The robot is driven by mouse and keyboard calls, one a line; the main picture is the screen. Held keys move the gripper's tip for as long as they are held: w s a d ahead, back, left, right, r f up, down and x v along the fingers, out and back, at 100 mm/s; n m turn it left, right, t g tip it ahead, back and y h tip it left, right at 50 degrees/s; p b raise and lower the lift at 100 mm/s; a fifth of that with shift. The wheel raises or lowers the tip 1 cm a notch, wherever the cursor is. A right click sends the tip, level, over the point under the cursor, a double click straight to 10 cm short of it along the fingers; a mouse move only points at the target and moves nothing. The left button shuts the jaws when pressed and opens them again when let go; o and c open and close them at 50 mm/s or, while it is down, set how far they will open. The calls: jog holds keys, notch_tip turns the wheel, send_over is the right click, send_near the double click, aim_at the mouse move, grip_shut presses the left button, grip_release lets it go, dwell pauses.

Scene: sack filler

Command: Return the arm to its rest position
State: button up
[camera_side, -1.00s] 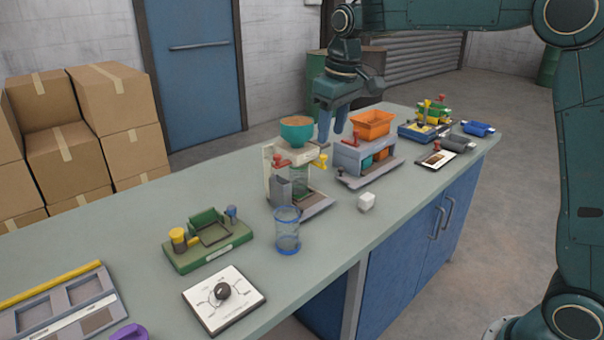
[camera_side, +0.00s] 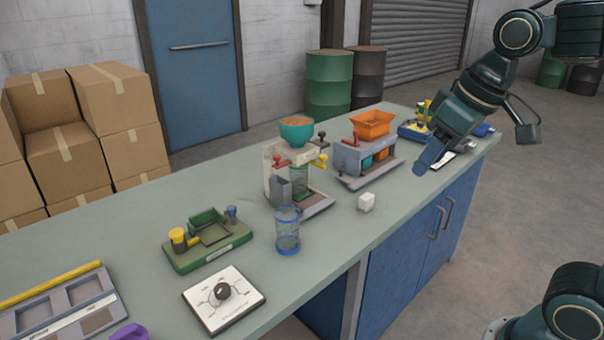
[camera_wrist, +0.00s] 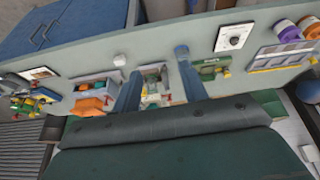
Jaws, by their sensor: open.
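My gripper (camera_side: 432,154) is at the right in the side view, raised over the right end of the bench (camera_side: 110,220), with its blue fingers angled down and to the left. In the wrist view, the two blue fingers of my gripper (camera_wrist: 158,88) stand apart with nothing between them. Part of the bench's right end and some items there are hidden behind my gripper in the side view.
On the bench stand a filler with a green funnel (camera_side: 297,130), an orange-hopper machine (camera_side: 371,124), a clear blue-rimmed cylinder (camera_side: 287,231), a white cube (camera_side: 366,201), a green fixture (camera_side: 208,240) and a dial plate (camera_side: 224,298). Boxes (camera_side: 65,160) and drums (camera_side: 329,85) stand behind.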

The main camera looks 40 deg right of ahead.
jog(key=s+f+t, duration=0.1)
jog(key=s+f, duration=0.3)
jog(key=s, duration=0.3)
jog(key=shift+s+f+m, duration=0.25)
jog(key=shift+s+m, duration=0.05)
jog(key=shift+s, duration=0.1)
